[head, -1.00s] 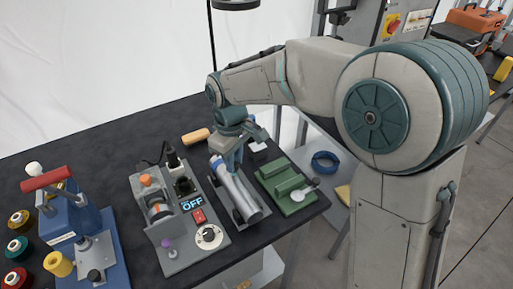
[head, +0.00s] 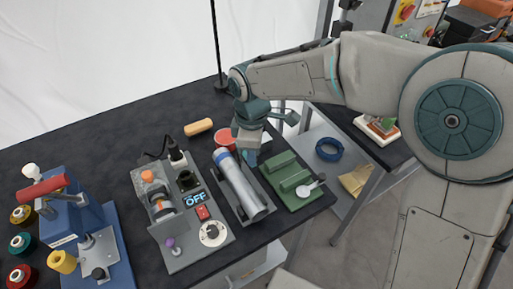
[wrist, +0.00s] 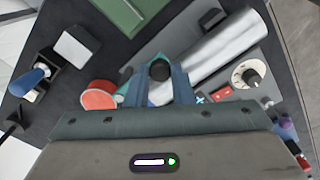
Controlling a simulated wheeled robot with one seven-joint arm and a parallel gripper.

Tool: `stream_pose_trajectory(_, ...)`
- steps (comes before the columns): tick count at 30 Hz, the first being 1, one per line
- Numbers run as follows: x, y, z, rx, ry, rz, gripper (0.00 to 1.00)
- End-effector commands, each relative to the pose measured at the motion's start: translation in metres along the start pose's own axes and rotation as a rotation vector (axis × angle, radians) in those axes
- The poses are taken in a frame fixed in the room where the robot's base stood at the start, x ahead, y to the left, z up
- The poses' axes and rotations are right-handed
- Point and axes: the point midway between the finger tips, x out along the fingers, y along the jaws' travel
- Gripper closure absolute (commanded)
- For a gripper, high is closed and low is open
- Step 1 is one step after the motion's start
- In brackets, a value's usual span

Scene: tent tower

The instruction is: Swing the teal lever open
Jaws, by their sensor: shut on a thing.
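The silver cylinder (head: 240,187) with a blue band lies on a grey base on the dark bench. It also shows in the wrist view (wrist: 215,50). My gripper (head: 250,158) is low beside the cylinder's far end, on its right side. In the wrist view, my gripper's blue fingers (wrist: 157,85) are shut around a dark round knob (wrist: 160,70). A bit of teal, seemingly the teal lever (wrist: 127,80), shows by the fingers. The fingers and wrist hide most of the lever, so its exact angle cannot be told.
A grey panel with an OFF display (head: 195,199) and dial stands left of the cylinder. A green block fixture (head: 292,180) is close on the right. A red disc (head: 226,138) and a tan cylinder (head: 199,127) lie behind. A blue press (head: 85,235) stands far left.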

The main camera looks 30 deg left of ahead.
Motion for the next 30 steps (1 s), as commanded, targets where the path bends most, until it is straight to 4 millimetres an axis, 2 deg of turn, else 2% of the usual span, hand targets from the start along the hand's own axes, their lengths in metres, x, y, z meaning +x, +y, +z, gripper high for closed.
stream_pose_trajectory(8,-0.002,0.003,0.001,0.003,0.004,0.009,1.0)
stream_pose_trajectory(9,-0.002,0.004,0.001,0.003,0.004,0.009,0.71)
stream_pose_trajectory(11,-0.002,0.003,0.001,0.004,0.003,0.008,0.57)
stream_pose_trajectory(22,-0.006,0.002,0.001,0.004,0.002,0.005,0.57)
stream_pose_trajectory(26,-0.025,0.003,0.001,0.005,0.004,0.008,0.57)
stream_pose_trajectory(30,-0.057,0.003,0.001,0.005,0.004,0.009,0.57)
